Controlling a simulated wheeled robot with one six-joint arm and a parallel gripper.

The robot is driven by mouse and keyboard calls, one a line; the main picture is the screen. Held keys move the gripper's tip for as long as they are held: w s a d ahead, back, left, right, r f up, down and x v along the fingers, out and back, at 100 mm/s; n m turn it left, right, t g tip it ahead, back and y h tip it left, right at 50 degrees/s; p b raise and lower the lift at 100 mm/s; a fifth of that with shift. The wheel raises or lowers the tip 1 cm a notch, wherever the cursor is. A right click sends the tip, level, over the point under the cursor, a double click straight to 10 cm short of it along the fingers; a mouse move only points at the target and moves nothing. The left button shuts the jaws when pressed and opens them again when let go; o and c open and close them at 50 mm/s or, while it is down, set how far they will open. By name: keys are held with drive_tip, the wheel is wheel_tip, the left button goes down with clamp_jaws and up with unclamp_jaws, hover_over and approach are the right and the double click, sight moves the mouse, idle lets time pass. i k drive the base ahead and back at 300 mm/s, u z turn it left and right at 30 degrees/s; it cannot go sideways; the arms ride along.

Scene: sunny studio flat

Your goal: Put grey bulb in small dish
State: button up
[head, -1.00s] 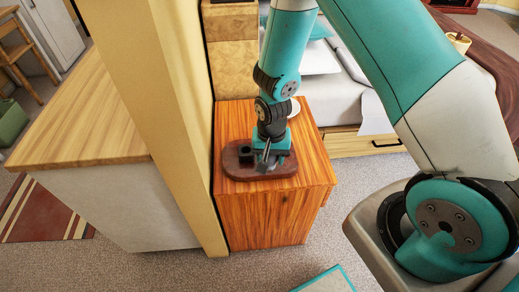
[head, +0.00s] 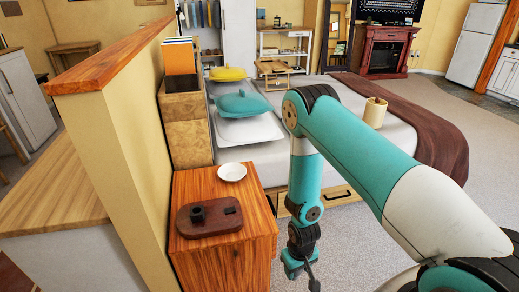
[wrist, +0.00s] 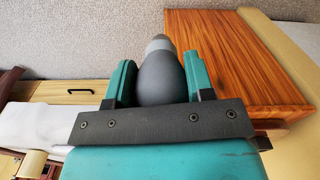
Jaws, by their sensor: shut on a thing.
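The grey bulb (wrist: 160,78) is between the two teal fingers of my gripper (wrist: 160,86) in the wrist view, its narrower, lighter end pointing away from the palm. My gripper is shut on it. In the head view my gripper (head: 300,266) hangs just right of the nightstand, beyond its edge; the bulb is hard to make out there. The small dish (head: 232,172), white and round, sits empty on the back right of the nightstand top (head: 252,212), up and left of my gripper.
A dark wooden board (head: 220,220) with a black round holder (head: 198,213) and a square recess lies in front of the dish. A yellow partition wall (head: 135,150) stands left of the nightstand. The bed (head: 345,150) is behind, with carpet to the right.

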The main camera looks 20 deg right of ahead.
sight(232, 176)
drive_tip(key=z, duration=1.7)
drive_tip(key=i, duration=2.7)
drive_tip(key=u, duration=3.15)
